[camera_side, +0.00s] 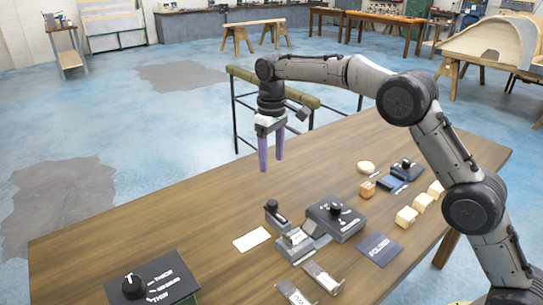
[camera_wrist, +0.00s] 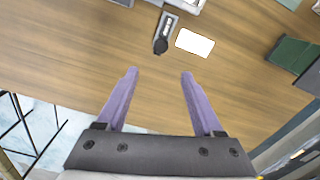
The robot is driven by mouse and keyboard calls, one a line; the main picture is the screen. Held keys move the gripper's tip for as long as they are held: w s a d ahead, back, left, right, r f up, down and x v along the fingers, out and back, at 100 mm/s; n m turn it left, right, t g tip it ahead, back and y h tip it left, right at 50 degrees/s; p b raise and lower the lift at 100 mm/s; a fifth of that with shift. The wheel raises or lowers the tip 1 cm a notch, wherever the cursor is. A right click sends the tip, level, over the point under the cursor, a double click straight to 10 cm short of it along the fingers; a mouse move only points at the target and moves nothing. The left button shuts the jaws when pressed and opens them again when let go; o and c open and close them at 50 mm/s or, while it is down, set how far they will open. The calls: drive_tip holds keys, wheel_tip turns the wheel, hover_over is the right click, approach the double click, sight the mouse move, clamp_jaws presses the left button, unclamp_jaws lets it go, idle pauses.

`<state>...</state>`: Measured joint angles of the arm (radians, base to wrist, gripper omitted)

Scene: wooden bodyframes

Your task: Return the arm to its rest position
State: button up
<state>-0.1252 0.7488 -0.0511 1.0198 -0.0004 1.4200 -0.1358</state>
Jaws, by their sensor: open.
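My gripper (camera_side: 271,155) hangs above the far edge of the wooden table, fingers pointing down. Its two purple fingers are apart with nothing between them. In the wrist view my gripper (camera_wrist: 159,73) shows the same gap, with bare table top beyond the fingertips. My arm reaches in from the right side of the side view, bent high over the table and touching nothing.
The wooden table (camera_side: 150,232) carries a white card (camera_side: 251,239), a dark knob box (camera_side: 335,218), a blue pad (camera_side: 379,249), several wooden blocks (camera_side: 407,217) and a labelled dial panel (camera_side: 150,283). A padded trestle (camera_side: 300,97) stands behind. The table's left part is mostly clear.

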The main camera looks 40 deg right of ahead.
drive_tip(key=s+d+r+t, duration=0.1)
drive_tip(key=s+d+r, duration=0.1)
drive_tip(key=s+r, duration=0.45)
drive_tip(key=s+d+r+t, duration=0.2)
drive_tip(key=s+r, duration=0.1)
drive_tip(key=r, duration=0.6)
drive_tip(key=s+d+r+m, duration=0.1)
drive_tip(key=s+r, duration=0.2)
drive_tip(key=s, duration=0.6)
drive_tip(key=s+d+f+m+t, duration=0.1)
drive_tip(key=s+d+f+t, duration=0.15)
drive_tip(key=s, duration=1.05)
drive_tip(key=s+f+m, duration=0.1)
drive_tip(key=s+f, duration=0.6)
drive_tip(key=f, duration=0.4)
drive_tip(key=shift+s+a, duration=0.25)
drive_tip(key=shift+s, duration=0.05)
